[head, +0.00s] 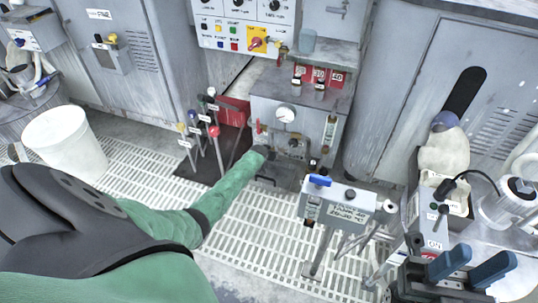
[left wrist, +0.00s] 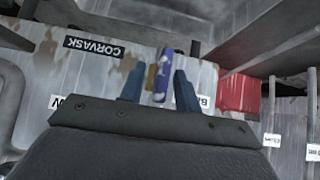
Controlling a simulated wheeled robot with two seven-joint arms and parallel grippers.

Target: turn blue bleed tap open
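In the left wrist view a small blue tap handle (left wrist: 163,78) with a brass-coloured part (left wrist: 151,78) shows between the two dark blue fingers of my left gripper (left wrist: 157,88). The fingers are apart; the handle sits nearer the right finger, and I cannot tell whether they touch. In the head view my left arm reaches to the grey gauge panel (head: 268,112), where its hand hides the tap area. My right gripper (head: 470,266) is open and empty at the lower right.
A labelled grey box with another blue handle (head: 320,180) stands right of my left arm. Levers with coloured knobs (head: 208,130) and a red box (head: 234,110) are left of the panel. A white bucket (head: 66,142) stands on the grating. A cluttered bench is at right.

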